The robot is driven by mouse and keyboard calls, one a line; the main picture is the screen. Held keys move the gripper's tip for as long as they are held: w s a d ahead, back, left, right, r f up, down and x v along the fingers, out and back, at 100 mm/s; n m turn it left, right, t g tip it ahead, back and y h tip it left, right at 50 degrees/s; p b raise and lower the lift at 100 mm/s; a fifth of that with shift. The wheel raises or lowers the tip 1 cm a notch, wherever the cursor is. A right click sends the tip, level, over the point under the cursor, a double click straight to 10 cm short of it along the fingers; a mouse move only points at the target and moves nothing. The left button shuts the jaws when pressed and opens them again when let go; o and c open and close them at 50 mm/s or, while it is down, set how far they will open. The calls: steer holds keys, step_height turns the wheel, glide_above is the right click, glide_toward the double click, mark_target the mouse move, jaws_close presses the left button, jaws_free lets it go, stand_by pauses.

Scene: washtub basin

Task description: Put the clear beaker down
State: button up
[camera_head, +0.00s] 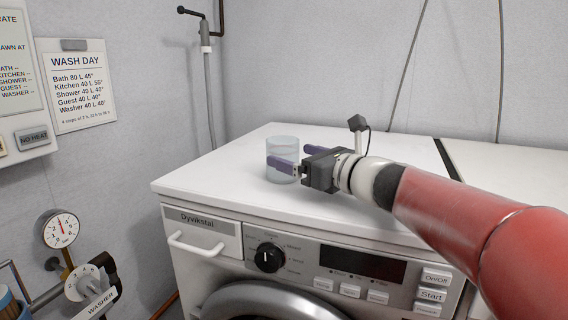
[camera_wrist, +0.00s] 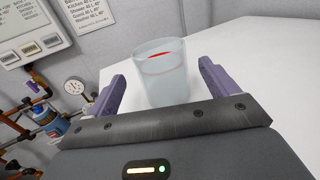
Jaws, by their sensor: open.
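The clear beaker (camera_head: 283,146) stands upright on the white top of the washing machine (camera_head: 220,164). It holds some clear liquid, and a red mark shows near its rim in the wrist view (camera_wrist: 162,72). My gripper (camera_head: 290,158) is open, with one purple finger in front of the beaker and the other behind it. In the wrist view the fingers (camera_wrist: 160,92) are on either side of the beaker, with a visible gap on each side. The lower part of the beaker is partly hidden by the near finger in the head view and by the gripper body in the wrist view.
The machine top is clear around the beaker, with its left edge not far away. The control panel (camera_head: 330,268) is below the front edge. A gauge (camera_head: 60,229), a valve (camera_head: 84,283) and pipes are on the left wall. A wall pipe (camera_head: 208,90) rises behind.

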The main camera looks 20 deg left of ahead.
steer(key=p+x, duration=0.1)
steer(key=x, duration=0.4)
steer(key=shift+w+a, duration=0.3)
steer(key=c, duration=1.2)
steer(key=shift+o, duration=0.2)
steer(key=shift+r, duration=0.1)
